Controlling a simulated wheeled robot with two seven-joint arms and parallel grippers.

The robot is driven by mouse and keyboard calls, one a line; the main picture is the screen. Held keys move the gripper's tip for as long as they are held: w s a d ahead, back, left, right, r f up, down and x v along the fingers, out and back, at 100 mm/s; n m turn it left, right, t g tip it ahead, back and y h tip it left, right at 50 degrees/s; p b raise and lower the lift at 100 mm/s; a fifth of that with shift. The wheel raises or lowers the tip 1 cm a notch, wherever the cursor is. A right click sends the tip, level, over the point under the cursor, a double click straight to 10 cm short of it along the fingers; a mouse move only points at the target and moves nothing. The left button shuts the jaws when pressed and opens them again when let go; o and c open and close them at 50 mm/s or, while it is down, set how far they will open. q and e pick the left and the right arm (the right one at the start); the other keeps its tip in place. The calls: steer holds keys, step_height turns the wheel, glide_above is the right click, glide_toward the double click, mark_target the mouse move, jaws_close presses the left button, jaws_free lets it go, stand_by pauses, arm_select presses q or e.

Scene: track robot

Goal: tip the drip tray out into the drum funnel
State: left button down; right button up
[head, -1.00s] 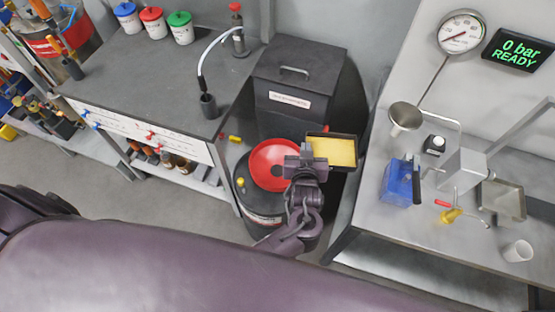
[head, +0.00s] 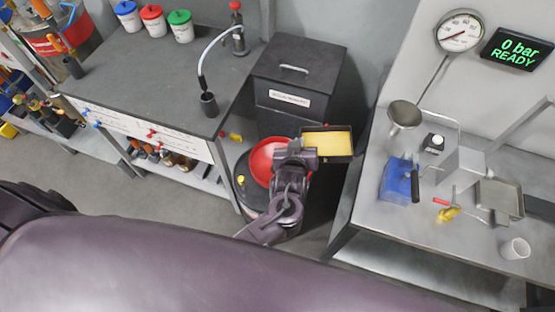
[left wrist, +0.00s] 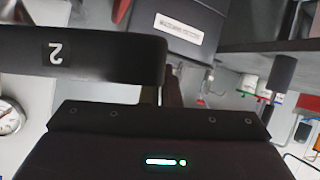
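The drip tray is a black rectangular tray (head: 337,159) with yellow liquid in it, in the head view. It is about level, above and right of the drum's red funnel (head: 262,158). My left gripper (head: 300,156) is shut on the tray's near left side and hides part of the funnel. In the left wrist view the tray's dark wall (left wrist: 110,60) bears a label "2"; the fingers are not clear there. The black drum (head: 248,196) under the funnel is partly covered by my arm. My right gripper is not in view.
A dark lidded bin (head: 295,85) stands just behind the tray. A grey workbench (head: 130,80) with a curved spout is at left. A metal table (head: 390,235) with a blue item, small pan and white cup is close on the right.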

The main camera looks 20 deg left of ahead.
arm_select(q)
steer(key=shift+w+a+f+n+h, duration=0.25)
steer(key=shift+a+n+h, duration=0.15)
steer(key=shift+a+h, duration=0.15)
steer(key=shift+a+f, duration=0.1)
steer(key=shift+a, duration=0.15)
stand_by(0.4)
steer(key=shift+w+a+f+n+g+h, duration=0.15)
steer(key=shift+a+f+n+g+h, duration=0.15)
steer(key=shift+a+f, duration=0.25)
stand_by(0.3)
steer(key=shift+w+a+f+h, duration=0.15)
steer(key=shift+a+f+h, duration=0.15)
steer(key=shift+f, duration=0.45)
steer(key=shift+w+a+f+n+g+h, duration=0.1)
steer(key=shift+a+f+n+g+h, duration=0.2)
steer(key=shift+a+n, duration=0.15)
steer(key=shift+w+a+f+h+b, duration=0.15)
steer(key=shift+a+f+h+b, duration=0.15)
steer(key=shift+a+b, duration=0.15)
stand_by(0.3)
steer(key=shift+n+g+h, duration=0.4)
steer(key=shift+n+h, duration=0.25)
steer(key=shift+n, duration=0.2)
steer(key=f+b, duration=0.1)
steer(key=f, duration=0.1)
steer(key=a+f+b, duration=0.1)
steer(key=f+b, duration=0.1)
steer(key=shift+w+b, duration=0.2)
steer(key=shift+b, duration=0.1)
